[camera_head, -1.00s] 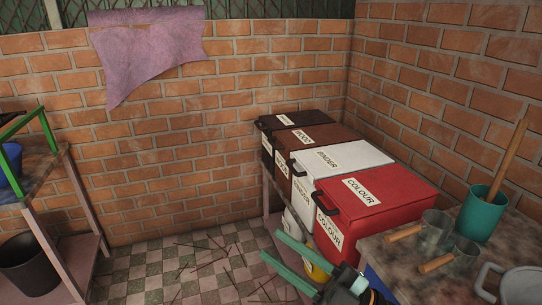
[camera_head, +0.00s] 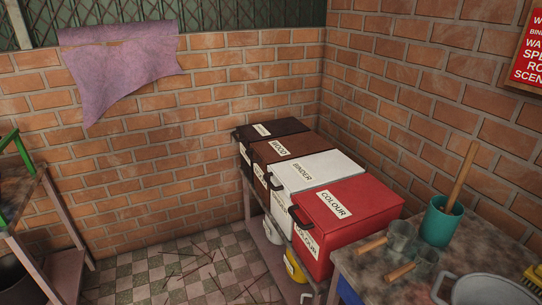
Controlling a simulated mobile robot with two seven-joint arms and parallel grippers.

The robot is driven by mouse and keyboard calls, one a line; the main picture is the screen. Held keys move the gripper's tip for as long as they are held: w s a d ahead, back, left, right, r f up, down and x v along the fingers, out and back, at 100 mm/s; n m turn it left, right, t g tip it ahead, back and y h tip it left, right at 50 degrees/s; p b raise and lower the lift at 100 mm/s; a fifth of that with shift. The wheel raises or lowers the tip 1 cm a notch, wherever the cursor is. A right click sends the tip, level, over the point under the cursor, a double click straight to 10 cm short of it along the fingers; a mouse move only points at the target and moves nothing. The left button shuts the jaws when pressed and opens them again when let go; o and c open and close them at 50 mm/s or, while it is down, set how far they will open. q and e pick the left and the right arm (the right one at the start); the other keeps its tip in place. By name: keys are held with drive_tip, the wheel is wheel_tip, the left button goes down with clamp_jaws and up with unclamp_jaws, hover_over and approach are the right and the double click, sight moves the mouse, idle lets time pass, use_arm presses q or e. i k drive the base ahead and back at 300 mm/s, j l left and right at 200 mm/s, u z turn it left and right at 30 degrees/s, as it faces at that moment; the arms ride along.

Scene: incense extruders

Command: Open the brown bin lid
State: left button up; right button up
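The brown bin (camera_head: 303,143) stands in a row of bins against the brick wall, second from the back. Its lid is closed and bears a white label that reads WOOD. A darker, nearly black bin (camera_head: 285,126) is behind it, and a white bin (camera_head: 335,165) labelled BINDER is in front of it. A red bin (camera_head: 370,200) labelled COLOUR is nearest. All their lids look closed. Neither of my grippers shows in the head view.
The bins stand on a raised shelf (camera_head: 247,200) with buckets below. A worktop (camera_head: 365,270) at the front right holds metal cups (camera_head: 400,237), a teal pot (camera_head: 441,221) with a wooden stick and a grey pan (camera_head: 490,290). The tiled floor (camera_head: 150,280) left of the bins is strewn with thin sticks.

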sight(272, 151)
drive_tip(key=i+j+z, duration=0.1)
drive_tip(key=z, duration=0.25)
drive_tip(key=i+j+z, duration=0.3)
drive_tip(key=z, duration=0.35)
drive_tip(key=i+j+z, duration=0.15)
drive_tip(key=j, duration=0.15)
drive_tip(key=i+j+z, duration=0.1)
drive_tip(key=j, duration=0.2)
drive_tip(key=i+j+z, duration=0.15)
drive_tip(key=j, duration=0.2)
drive_tip(key=i+j, duration=0.1)
drive_tip(key=j, duration=0.35)
drive_tip(key=i+j+z, duration=0.15)
drive_tip(key=j, duration=0.3)
drive_tip(key=k, duration=0.05)
